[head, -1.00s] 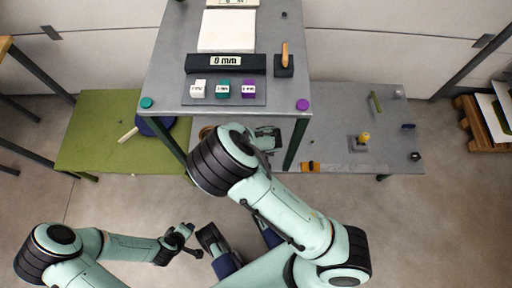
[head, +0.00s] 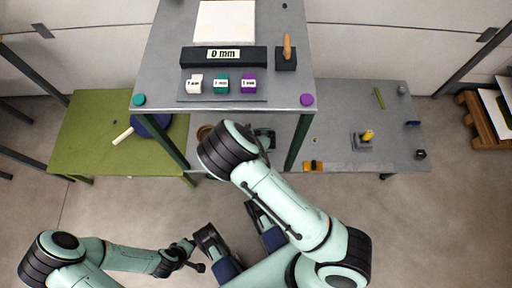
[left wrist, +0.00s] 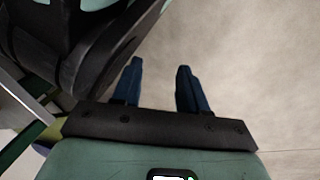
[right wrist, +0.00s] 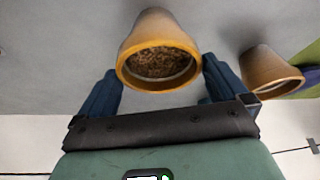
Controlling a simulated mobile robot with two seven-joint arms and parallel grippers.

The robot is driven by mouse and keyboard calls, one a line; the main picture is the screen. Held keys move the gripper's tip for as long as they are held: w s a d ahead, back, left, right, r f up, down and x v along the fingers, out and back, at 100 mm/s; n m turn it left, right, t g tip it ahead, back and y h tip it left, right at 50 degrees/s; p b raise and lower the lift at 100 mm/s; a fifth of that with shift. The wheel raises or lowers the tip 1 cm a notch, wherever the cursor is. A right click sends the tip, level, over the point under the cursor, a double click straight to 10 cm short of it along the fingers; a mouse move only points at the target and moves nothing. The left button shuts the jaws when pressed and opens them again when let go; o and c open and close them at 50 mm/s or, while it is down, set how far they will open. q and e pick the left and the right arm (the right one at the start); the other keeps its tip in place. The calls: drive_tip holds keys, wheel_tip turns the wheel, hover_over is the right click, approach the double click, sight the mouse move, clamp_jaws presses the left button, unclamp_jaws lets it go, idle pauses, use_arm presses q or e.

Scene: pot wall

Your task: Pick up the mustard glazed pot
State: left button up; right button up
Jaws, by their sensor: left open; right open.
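The mustard glazed pot (right wrist: 158,28) is in the right wrist view, its yellow-orange rim and soil facing the camera. My right gripper (right wrist: 160,88) is open, with one blue finger on each side of the pot near its rim. I cannot tell whether either finger touches it. In the head view the right arm reaches under the raised grey table and hides the mustard pot. My left gripper (left wrist: 159,72) is open and empty over bare floor in the left wrist view.
A green table (head: 85,140) is at left, a lower grey table (head: 345,110) at right.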

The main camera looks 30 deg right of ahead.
drive_tip(key=c, duration=1.4)
drive_tip(key=shift+c, duration=0.2)
use_arm(q)
drive_tip(key=shift+w, duration=0.1)
use_arm(e)
drive_tip(key=shift+r, duration=0.1)
drive_tip(key=shift+r+p, duration=0.3)
drive_tip(key=shift+r, duration=0.3)
drive_tip(key=shift+p+v, duration=0.45)
drive_tip(key=shift+v, duration=0.75)
use_arm(q)
drive_tip(key=w+r+t+p, duration=0.1)
drive_tip(key=w+r+t, duration=0.1)
drive_tip(key=w+r, duration=0.3)
drive_tip(key=s+d+r+g+h+p, duration=0.1)
drive_tip(key=s+d+r+p, duration=0.2)
drive_tip(key=s, duration=0.1)
drive_tip(key=shift+s+d+r+m+g, duration=0.15)
drive_tip(key=shift+s+d+m+g, duration=0.05)
drive_tip(key=shift+s+m+g, duration=0.1)
use_arm(e)
drive_tip(key=s+a, duration=0.4)
drive_tip(key=s, duration=1.2)
drive_tip(key=shift+s, duration=0.3)
